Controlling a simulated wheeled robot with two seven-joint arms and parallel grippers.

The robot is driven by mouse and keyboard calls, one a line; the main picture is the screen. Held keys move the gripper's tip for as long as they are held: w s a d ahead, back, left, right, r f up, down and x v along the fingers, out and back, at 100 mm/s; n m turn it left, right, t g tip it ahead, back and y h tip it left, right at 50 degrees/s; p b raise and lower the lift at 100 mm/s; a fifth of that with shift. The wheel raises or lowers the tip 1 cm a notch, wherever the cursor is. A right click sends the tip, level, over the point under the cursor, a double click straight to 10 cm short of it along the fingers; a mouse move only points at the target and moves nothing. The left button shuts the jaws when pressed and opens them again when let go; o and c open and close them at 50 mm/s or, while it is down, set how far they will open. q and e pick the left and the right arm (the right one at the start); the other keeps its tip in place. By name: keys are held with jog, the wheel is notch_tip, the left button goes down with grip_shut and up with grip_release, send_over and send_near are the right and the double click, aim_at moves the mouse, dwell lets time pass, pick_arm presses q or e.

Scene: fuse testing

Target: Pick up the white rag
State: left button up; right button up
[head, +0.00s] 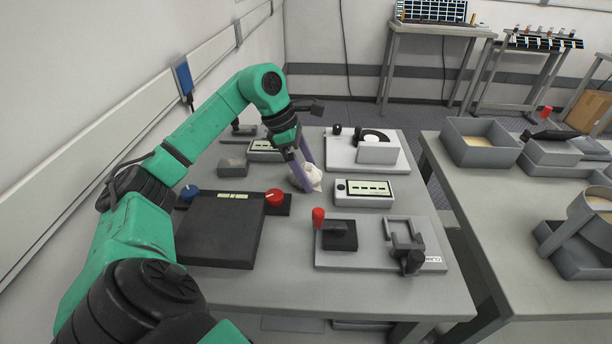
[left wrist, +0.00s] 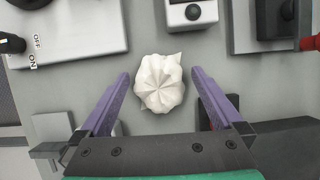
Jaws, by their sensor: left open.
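The white rag (head: 312,178) is a crumpled bunch lying on the grey table, near the middle of the equipment. In the left wrist view the rag (left wrist: 160,83) sits between and slightly beyond the two purple fingers. My left gripper (head: 304,178) reaches down over the rag from the left; in the left wrist view the gripper (left wrist: 160,80) is open, with a gap on each side of the rag. In the head view a finger covers part of the rag. My right gripper is not in view.
A display box (head: 364,193) stands just right of the rag. A black panel with a red knob (head: 275,196) is to the left front. A plate with a red-topped lever (head: 319,217) lies in front. A small grey block (head: 233,167) is to the left.

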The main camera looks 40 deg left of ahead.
aim_at(308, 168)
pick_arm(q)
jog(key=shift+w+d+f, duration=0.1)
jog(key=shift+f, duration=0.3)
jog(key=c, duration=1.3)
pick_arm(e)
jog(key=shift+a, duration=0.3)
pick_arm(q)
jog(key=shift+r, duration=0.5)
notch_tip(308, 168, up, 19)
jog(key=p, duration=0.6)
jog(key=shift+p, duration=0.4)
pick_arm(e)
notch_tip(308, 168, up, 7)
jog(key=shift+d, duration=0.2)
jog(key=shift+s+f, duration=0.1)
